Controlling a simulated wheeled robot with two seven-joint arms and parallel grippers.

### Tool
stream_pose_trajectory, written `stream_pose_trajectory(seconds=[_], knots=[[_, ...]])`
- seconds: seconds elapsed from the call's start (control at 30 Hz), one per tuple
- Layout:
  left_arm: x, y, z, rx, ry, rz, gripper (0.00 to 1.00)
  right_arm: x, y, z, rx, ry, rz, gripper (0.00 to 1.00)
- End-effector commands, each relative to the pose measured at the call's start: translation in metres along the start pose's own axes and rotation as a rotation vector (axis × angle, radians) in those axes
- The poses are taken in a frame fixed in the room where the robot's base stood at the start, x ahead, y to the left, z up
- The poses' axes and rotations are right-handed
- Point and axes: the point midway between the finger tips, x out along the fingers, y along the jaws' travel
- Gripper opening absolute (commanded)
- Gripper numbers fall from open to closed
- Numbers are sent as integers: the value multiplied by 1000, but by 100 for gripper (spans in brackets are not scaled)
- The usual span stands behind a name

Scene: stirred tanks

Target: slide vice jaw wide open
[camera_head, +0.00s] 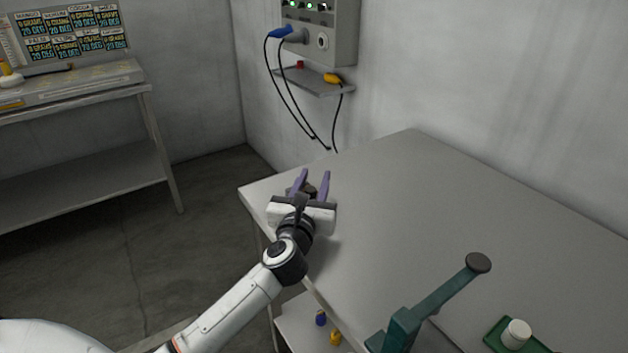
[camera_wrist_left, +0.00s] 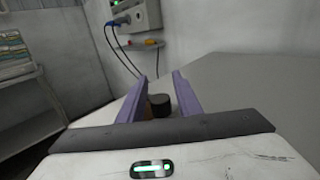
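The teal vice (camera_head: 402,330) is at the bottom of the head view, on the near edge of the table. Its long teal handle slants up to the right and ends in a dark round knob (camera_head: 478,263). The vice's jaws are mostly cut off by the frame. My left gripper (camera_head: 315,178) is at the table's far left corner, well away from the vice. Its purple fingers are apart, with a small dark round object (camera_wrist_left: 160,105) between them; I cannot tell whether they touch it. My right gripper is not in view.
The grey table (camera_head: 430,190) is largely bare. A green tray (camera_head: 494,336) with a white-capped container (camera_head: 516,334) is right of the vice. A control box (camera_head: 335,30) with cables hangs on the wall. A shelf under the table (camera_head: 300,325) holds small items.

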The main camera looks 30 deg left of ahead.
Motion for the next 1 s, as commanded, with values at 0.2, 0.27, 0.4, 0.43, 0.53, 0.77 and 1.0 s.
stream_pose_trajectory(seconds=[0.2, 0.27, 0.4, 0.43, 0.53, 0.77, 1.0], knots=[[0, 0, 0, 0, 0, 0, 0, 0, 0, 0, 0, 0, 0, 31], [0, 0, 0, 0, 0, 0, 0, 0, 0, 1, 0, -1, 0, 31], [-2, -1, 0, -1, 1, 0, 0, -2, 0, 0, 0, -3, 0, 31], [-3, -3, 1, -2, 2, 0, 0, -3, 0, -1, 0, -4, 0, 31], [-8, -7, 1, -4, 4, 0, 0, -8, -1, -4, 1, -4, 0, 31], [-10, -10, -2, 0, 3, -3, 0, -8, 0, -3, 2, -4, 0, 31], [-10, -10, -1, 0, 2, -3, 37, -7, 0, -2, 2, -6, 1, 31]])
